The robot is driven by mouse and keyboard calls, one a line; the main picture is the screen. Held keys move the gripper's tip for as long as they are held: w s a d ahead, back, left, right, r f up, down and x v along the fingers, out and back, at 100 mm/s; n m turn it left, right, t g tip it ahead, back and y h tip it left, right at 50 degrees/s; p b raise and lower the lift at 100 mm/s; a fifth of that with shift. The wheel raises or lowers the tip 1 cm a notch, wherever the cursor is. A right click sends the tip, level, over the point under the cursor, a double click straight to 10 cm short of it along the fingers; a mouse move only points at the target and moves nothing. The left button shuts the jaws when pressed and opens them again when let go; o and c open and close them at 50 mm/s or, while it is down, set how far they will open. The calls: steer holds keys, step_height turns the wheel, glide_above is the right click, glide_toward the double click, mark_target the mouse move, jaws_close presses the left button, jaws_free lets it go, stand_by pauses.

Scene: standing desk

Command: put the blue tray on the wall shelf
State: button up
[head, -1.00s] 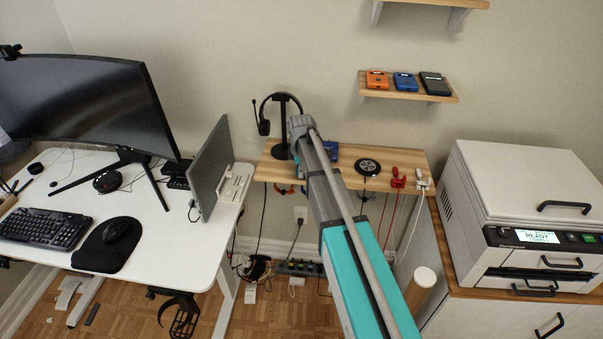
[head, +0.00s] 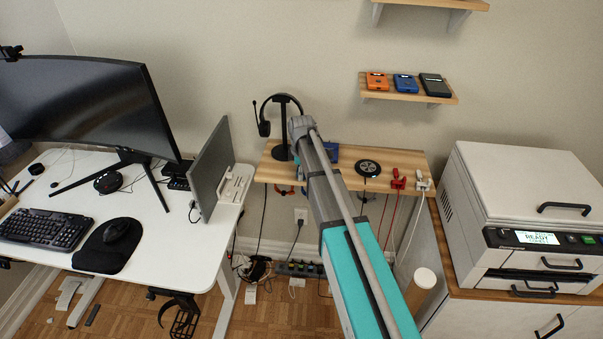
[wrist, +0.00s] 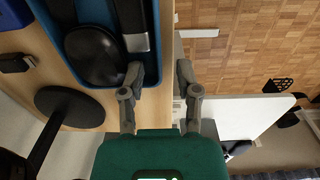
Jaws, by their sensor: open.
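The blue tray (wrist: 153,25) lies on the wooden ledge, at the top left of the wrist view. It holds a black rounded object (wrist: 95,58) and other dark items. In the head view only a bit of the tray (head: 332,147) shows behind my arm. My gripper (wrist: 159,72) is open at the tray's corner near the ledge's front edge. One finger overlaps the tray's end in the picture, the other is past the ledge edge; contact cannot be told. A wall shelf (head: 448,99) hangs above the ledge, and a higher one (head: 430,3) shows at the top.
The lower wall shelf carries an orange device (head: 377,80), a blue device (head: 405,82) and a dark device (head: 435,84). The ledge (head: 345,180) also holds a headphone stand (head: 283,130), a black disc (head: 367,167) and cabled plugs (head: 398,179). A desk (head: 190,250) stands left.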

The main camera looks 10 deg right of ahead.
step_height(320, 180, up, 12)
steer(key=p, duration=1.1)
steer(key=shift+f, duration=0.1)
steer(key=shift+s, duration=0.1)
stand_by(0.5)
steer(key=s+m, duration=1.4)
steer(key=s, duration=1.2)
steer(key=shift+s+d, duration=0.15)
steer(key=shift+d, duration=0.3)
